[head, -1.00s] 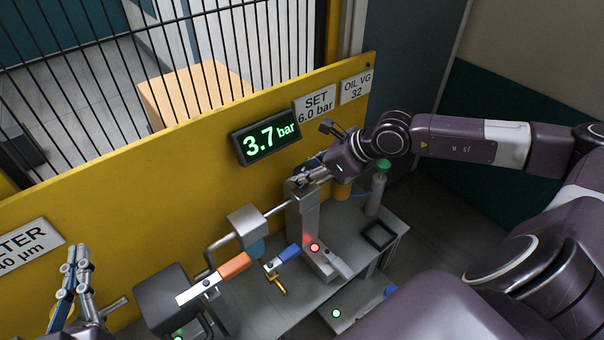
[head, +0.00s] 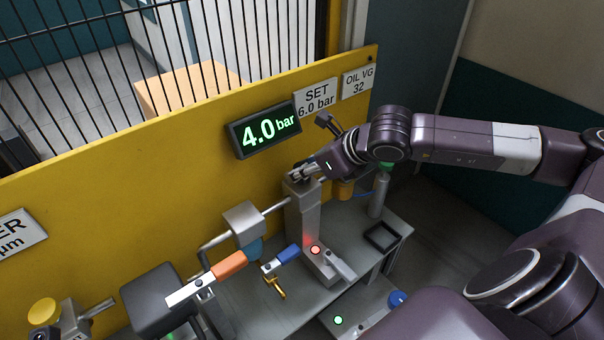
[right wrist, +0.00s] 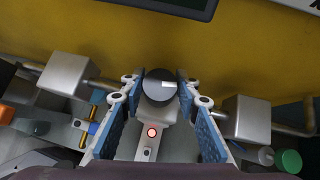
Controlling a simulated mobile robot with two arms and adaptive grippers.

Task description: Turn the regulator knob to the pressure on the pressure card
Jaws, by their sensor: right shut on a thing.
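The pressure card (head: 317,97) on the yellow panel reads "SET 6.0 bar". The dark display (head: 264,131) to its left reads 4.0 bar in green. The regulator knob (right wrist: 159,86) is a dark round cap with a white mark, seen from above in the right wrist view. My right gripper (head: 303,174) is shut on the knob, on top of the grey regulator column (head: 303,215). In the right wrist view its blue-padded fingers (right wrist: 160,88) stand on either side of the knob. The gripper mostly hides the knob in the head view. My left gripper is out of view.
An orange-handled lever (head: 229,264) and a blue-handled valve (head: 287,254) stand left of the column. A green-topped bottle (head: 380,192) and a black square frame (head: 382,236) are to the right. A red light (head: 316,250) glows at the column's foot.

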